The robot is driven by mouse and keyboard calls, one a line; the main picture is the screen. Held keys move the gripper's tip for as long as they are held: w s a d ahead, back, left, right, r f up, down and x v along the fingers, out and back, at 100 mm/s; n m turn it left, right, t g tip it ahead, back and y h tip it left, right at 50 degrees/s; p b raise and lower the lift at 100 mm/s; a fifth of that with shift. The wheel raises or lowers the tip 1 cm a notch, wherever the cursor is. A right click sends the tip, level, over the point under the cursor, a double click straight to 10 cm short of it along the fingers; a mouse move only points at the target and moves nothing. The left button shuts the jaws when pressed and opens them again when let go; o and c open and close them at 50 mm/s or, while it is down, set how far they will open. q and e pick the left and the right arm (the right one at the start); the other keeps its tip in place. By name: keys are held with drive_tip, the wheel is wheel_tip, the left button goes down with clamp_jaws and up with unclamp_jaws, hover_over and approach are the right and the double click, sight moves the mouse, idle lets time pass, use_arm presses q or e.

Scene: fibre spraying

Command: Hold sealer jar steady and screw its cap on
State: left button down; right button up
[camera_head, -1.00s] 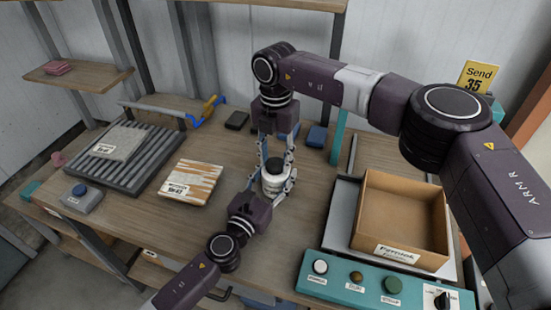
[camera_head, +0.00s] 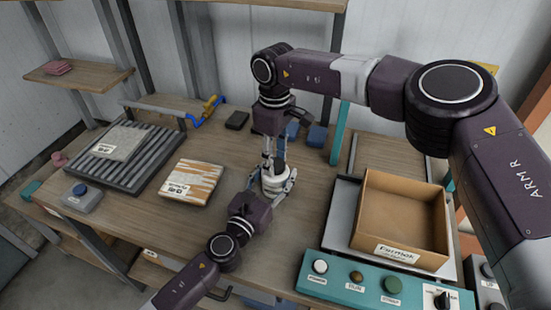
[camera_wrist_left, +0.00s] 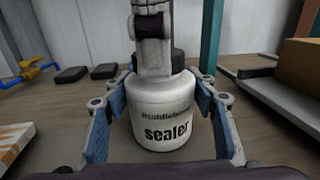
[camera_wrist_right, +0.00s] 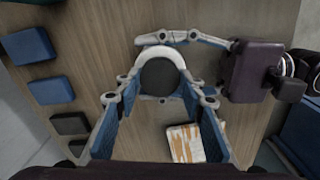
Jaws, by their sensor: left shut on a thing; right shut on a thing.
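The white sealer jar (camera_head: 273,187) stands upright on the wooden bench, its label facing my left wrist camera (camera_wrist_left: 165,120). My left gripper (camera_head: 277,181) is shut on the jar, with a blue-padded finger on either side. The dark cap sits at the jar's mouth; it shows as a dark disc in the right wrist view (camera_wrist_right: 159,77) and partly behind a finger in the left wrist view (camera_wrist_left: 178,62). My right gripper (camera_head: 269,164) comes down from above and is shut on the cap. The threads are hidden.
A cardboard box (camera_head: 400,215) stands on a scale to the right, behind a teal button panel (camera_head: 375,290). A striped sample board (camera_head: 191,183) and a roller rack (camera_head: 150,170) lie to the left. Dark and blue blocks (camera_head: 317,136) lie behind the jar.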

drive_tip(key=shift+a+m, duration=0.1)
drive_tip(key=shift+m, duration=0.6)
drive_tip(key=o, duration=0.8)
drive_tip(key=shift+c, duration=0.2)
drive_tip(key=shift+r, duration=0.1)
drive_tip(key=shift+r, duration=2.2)
drive_tip(key=shift+c, duration=0.5)
